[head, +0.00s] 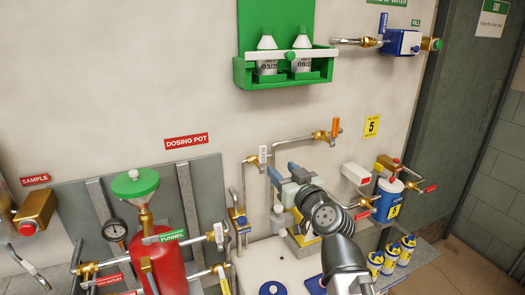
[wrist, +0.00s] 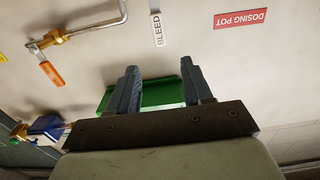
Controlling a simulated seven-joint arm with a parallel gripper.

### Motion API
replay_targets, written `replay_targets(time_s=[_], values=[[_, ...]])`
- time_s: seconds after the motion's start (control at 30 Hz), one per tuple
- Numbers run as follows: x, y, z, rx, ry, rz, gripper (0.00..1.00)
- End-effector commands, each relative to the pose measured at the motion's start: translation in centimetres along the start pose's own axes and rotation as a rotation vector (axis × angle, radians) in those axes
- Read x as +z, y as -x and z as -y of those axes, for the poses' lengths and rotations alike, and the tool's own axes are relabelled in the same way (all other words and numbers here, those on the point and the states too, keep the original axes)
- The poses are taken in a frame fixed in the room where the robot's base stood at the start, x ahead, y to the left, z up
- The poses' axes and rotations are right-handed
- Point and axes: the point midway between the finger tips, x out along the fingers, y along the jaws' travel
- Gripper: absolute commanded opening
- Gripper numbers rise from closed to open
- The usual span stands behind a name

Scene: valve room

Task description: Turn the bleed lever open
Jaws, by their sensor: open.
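The bleed lever (head: 262,155) is a small white upright handle on a brass valve on wall pipework, left of my gripper in the head view. In the wrist view its white face reads BLEED (wrist: 157,29) at the top edge, beyond and between my fingers; its valve is out of that frame. My gripper (head: 282,174) is open and empty, with its two blue-grey fingers raised toward the wall. In the wrist view the fingers (wrist: 156,80) are apart, with nothing between them. It appears clear of the lever; the exact gap cannot be told.
An orange-handled valve (head: 335,128) is on a pipe right of the lever. A green shelf (head: 287,72) with bottles hangs above. A red dosing pot (head: 164,262) with a green funnel stands lower left. Blue-white canisters (head: 388,200) stand right. The wall between lever and shelf is bare.

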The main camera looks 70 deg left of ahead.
Motion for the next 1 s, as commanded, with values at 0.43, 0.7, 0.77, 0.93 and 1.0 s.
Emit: replay_targets(time_s=[0.43, 0.7, 0.77, 0.93, 1.0], values=[[0.0, -5.5, -0.1, -0.001, -0.003, 0.003, 0.5], [0.0, -10.3, -0.1, -0.001, -0.003, 0.003, 0.5], [0.0, -11.2, -0.1, 0.0, -0.003, 0.003, 0.5], [0.1, -13.1, 0.0, -0.001, -0.003, 0.004, 0.5], [0.1, -13.5, 0.0, -0.001, -0.003, 0.004, 0.5]])
